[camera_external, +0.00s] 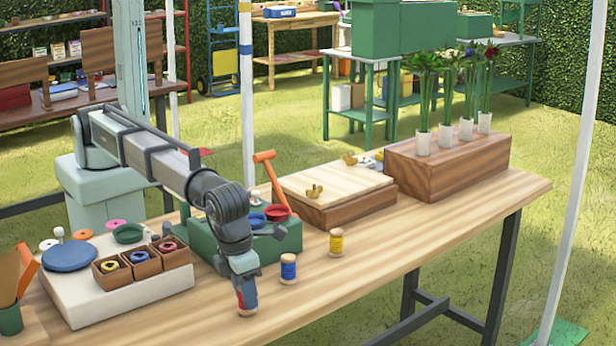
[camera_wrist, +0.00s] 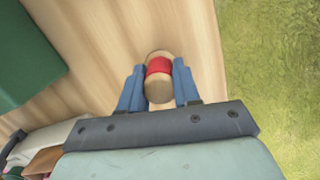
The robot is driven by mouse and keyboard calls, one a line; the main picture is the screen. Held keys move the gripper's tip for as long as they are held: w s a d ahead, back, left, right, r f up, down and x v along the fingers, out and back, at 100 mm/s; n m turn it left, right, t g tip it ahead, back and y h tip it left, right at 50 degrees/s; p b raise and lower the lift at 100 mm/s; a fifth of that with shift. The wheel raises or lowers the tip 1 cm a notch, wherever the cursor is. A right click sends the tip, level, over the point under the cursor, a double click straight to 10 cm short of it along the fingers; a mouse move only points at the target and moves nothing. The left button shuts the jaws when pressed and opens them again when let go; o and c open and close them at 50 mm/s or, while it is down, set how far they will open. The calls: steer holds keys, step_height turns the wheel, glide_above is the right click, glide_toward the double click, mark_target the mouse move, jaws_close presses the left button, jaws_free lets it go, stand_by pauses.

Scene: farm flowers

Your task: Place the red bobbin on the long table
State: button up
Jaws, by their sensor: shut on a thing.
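The red bobbin (camera_wrist: 159,66), a wooden spool wound with red thread, is between the two blue fingers of my gripper (camera_external: 246,292) in the wrist view. My gripper is shut on it. In the external view the fingers point down and hide most of the bobbin; its pale wooden end (camera_external: 247,311) shows below them. The bobbin is at or just above the long table (camera_external: 410,245), near its front edge; I cannot tell whether it touches. The table's pale wood also shows in the wrist view (camera_wrist: 110,50).
A blue bobbin (camera_external: 288,269) and a yellow bobbin (camera_external: 336,242) stand upright to the right. A green box (camera_external: 285,242) is behind. A white board with small wooden boxes (camera_external: 140,266) is left. Bare tabletop lies right of the bobbins; grass is beyond the front edge.

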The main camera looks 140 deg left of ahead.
steer(key=shift+f, duration=0.1)
steer(key=o, duration=1)
steer(key=r, duration=0.4)
steer(key=d+r, duration=0.1)
steer(key=r, duration=0.7)
steer(key=shift+s+d, duration=0.15)
steer(key=shift+d, duration=0.1)
